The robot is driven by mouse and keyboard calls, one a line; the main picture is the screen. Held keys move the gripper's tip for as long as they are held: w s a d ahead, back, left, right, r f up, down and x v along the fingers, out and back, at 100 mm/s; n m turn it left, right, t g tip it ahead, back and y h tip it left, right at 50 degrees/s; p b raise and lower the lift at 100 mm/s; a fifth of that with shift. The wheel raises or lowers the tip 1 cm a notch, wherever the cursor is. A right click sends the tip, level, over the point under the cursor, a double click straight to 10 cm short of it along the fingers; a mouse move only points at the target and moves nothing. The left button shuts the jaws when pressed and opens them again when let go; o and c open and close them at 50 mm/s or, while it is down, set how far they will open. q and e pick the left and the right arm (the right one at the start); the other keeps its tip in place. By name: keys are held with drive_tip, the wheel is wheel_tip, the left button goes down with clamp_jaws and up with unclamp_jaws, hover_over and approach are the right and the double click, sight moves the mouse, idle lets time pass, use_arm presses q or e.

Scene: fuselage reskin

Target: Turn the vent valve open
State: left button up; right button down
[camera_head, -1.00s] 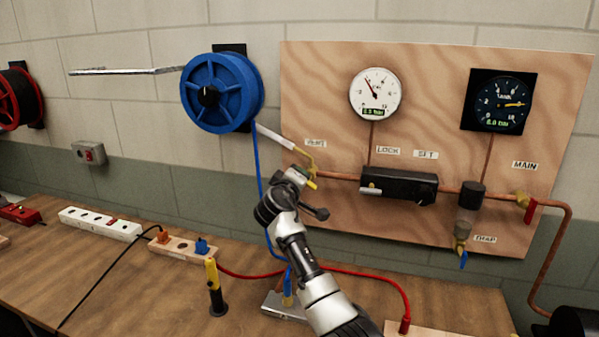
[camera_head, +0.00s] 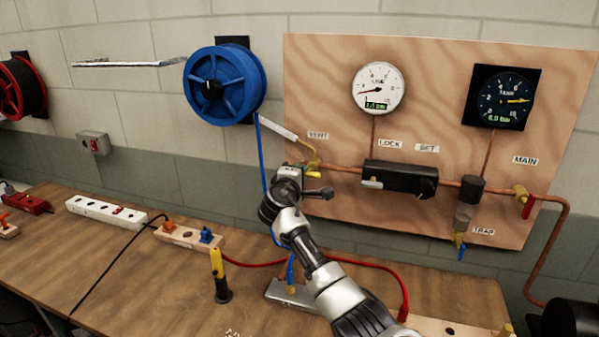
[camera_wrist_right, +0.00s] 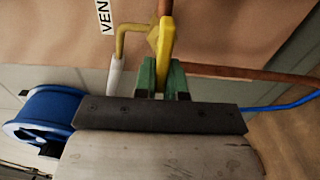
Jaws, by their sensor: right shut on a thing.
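The vent valve's yellow lever (camera_head: 313,175) is at the left end of the copper pipe, just below the VENT label (camera_head: 318,135). In the right wrist view, the yellow lever (camera_wrist_right: 165,48) runs down between the green fingertips of my right gripper (camera_wrist_right: 162,82), which is shut on it. In the head view my right gripper (camera_head: 298,172) reaches up to the lever and hides part of it. A brass elbow (camera_wrist_right: 128,38) with a white tube (camera_wrist_right: 114,76) sits beside the lever. The left gauge (camera_head: 378,89) reads low, its needle pointing left. My left gripper is out of view.
A black regulator (camera_head: 400,180) sits right of the valve. The tank gauge (camera_head: 502,97) and red main handle (camera_head: 528,207) are farther right. A blue hose reel (camera_head: 225,87) hangs left. The bench (camera_head: 130,262) holds power strips, cables and a yellow-black tool (camera_head: 220,275).

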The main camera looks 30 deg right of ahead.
drive_tip(key=shift+f, duration=0.15)
drive_tip(key=c, duration=1.2)
unclamp_jaws()
drive_tip(key=shift+a, duration=0.1)
drive_tip(key=b+v, duration=0.2)
drive_tip(key=v, duration=0.8)
drive_tip(key=shift+s+a+b, duration=0.25)
drive_tip(key=shift+b, duration=0.15)
